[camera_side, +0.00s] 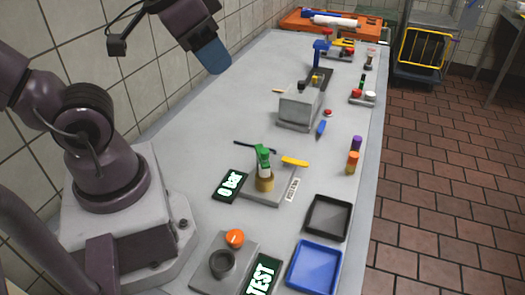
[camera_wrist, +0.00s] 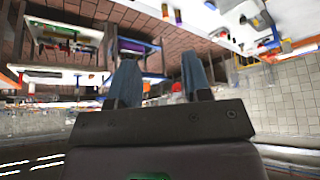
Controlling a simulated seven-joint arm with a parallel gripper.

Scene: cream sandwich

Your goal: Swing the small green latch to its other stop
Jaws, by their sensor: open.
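A small green latch (camera_side: 263,155) sits on top of a brass-coloured post (camera_side: 265,182) on a grey plate (camera_side: 258,195) in the side view. A yellow handle (camera_side: 295,161) lies to its right and a dark rod shows behind it. Which stop the latch rests against is too small to tell. My gripper (camera_side: 214,58) is high above the table's left edge, well apart from the latch. In the wrist view my gripper (camera_wrist: 160,76) has its two blue fingers spread with nothing between them. I cannot make out the latch in the wrist view.
A "0 bar" display (camera_side: 230,186) stands left of the plate. In front are a black tray (camera_side: 328,218), a blue tray (camera_side: 316,268), an orange knob (camera_side: 235,238) and a TEST sign (camera_side: 262,275). A grey box (camera_side: 299,106) stands behind.

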